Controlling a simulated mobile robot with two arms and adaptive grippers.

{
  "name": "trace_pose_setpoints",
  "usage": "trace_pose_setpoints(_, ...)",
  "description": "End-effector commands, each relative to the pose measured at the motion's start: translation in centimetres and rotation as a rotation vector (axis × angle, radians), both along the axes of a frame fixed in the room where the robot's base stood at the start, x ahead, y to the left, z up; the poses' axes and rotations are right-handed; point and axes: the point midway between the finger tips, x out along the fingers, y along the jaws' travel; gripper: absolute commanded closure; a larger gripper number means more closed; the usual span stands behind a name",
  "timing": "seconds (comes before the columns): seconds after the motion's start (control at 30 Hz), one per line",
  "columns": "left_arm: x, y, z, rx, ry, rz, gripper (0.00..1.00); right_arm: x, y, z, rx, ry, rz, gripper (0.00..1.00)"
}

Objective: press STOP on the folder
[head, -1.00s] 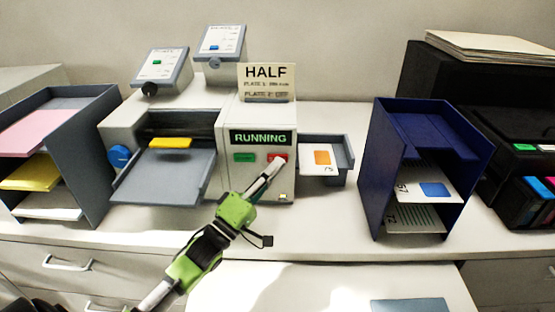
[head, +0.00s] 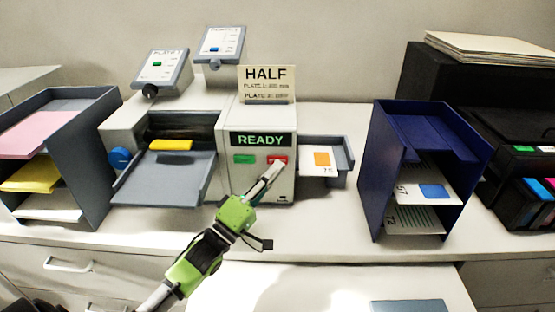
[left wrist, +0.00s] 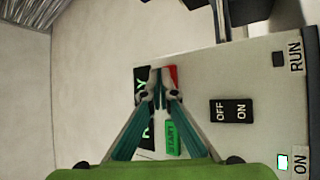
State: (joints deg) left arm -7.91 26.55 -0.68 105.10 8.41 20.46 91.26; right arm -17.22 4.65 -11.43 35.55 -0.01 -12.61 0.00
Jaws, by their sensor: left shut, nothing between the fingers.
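The folder (head: 228,120) is a pale machine on the counter. Its display (head: 262,140) reads READY in green. Below the display are a green START button (head: 244,159) and a red STOP button (head: 280,158). My left gripper (head: 274,169) is shut and empty, with its tips at the lower edge of the red button. In the left wrist view the fingertips (left wrist: 160,90) cover part of the display and lie beside the red button (left wrist: 170,76). I cannot tell whether they touch it. The green START button (left wrist: 172,137) is clear of them. My right gripper is not in view.
A dark blue rack (head: 385,150) with cards stands right of the folder. A grey rack (head: 80,150) with coloured paper stands left. The output tray (head: 346,160) holds a card with an orange square. A HALF sign (head: 266,80) stands on top of the folder.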

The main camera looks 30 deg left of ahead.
Motion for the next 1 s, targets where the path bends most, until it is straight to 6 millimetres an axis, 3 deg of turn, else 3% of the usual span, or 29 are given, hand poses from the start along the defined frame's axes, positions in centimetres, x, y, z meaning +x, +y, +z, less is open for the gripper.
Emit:
trace_pose_setpoints(0.47, -0.8, -0.4, 0.1, -0.001, 0.0, 0.0, 1.0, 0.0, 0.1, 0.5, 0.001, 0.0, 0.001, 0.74)
trace_pose_setpoints(1.0, -5.0, -2.4, 0.1, -0.002, 0.0, -0.001, 1.0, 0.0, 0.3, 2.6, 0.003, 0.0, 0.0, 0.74)
